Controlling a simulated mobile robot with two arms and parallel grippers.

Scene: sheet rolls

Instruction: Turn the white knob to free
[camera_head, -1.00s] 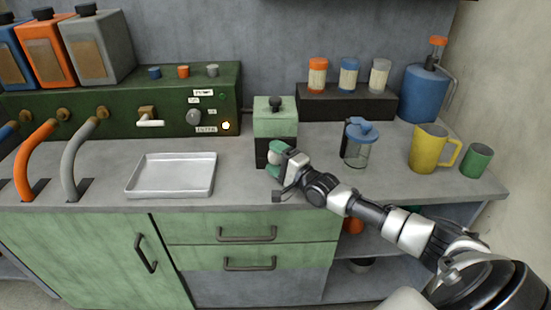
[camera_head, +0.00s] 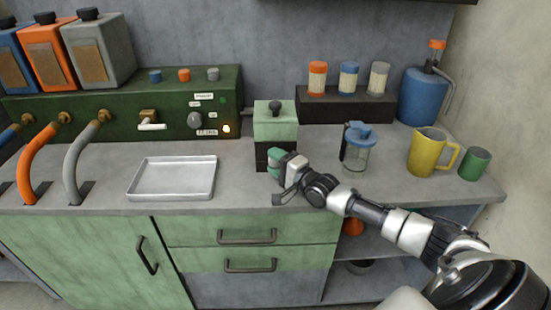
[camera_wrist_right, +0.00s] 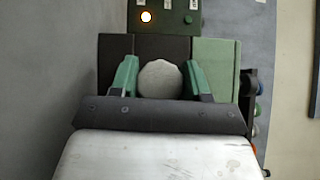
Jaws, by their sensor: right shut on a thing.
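The white knob (camera_wrist_right: 160,80) is round and pale, on the dark lower front of a small box with a light green upper part (camera_head: 275,128). In the right wrist view it sits between the two green fingers of my right gripper (camera_wrist_right: 160,84), which is shut on it. In the head view my right gripper (camera_head: 279,168) is at the box's front and hides the knob. Any mark showing the knob's setting cannot be made out. My left gripper is not in view.
A dark green machine (camera_head: 80,108) with a grey knob (camera_head: 194,119) and lit lamp (camera_head: 226,129) stands behind. An empty white tray (camera_head: 172,194) lies left of the box. A lidded jar (camera_head: 357,155), yellow mug (camera_head: 426,152) and green cup (camera_head: 474,163) stand right.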

